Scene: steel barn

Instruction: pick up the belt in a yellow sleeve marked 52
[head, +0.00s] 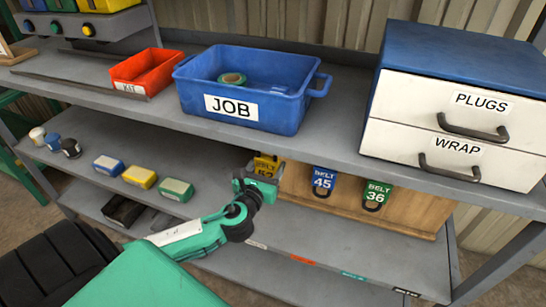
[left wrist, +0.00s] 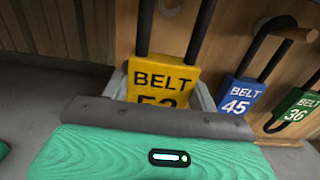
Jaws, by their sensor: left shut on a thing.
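The belt in a yellow sleeve marked 52 (head: 266,165) hangs at the left of a wooden board on the middle shelf. In the left wrist view the yellow sleeve (left wrist: 165,82) sits between my fingers, its number partly hidden by my gripper's body. Black belt strands rise from it. My left gripper (head: 258,180) is shut on the yellow sleeve. I cannot tell whether the belt still rests on its peg. My right gripper is not in view.
A blue belt 45 (head: 323,181) and a green belt 36 (head: 376,195) hang to the right on the wooden board (head: 410,212). Blue, yellow and green boxes (head: 140,177) lie left. Above are a JOB bin (head: 290,112), red KIT tray (head: 130,86) and drawers (head: 400,130).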

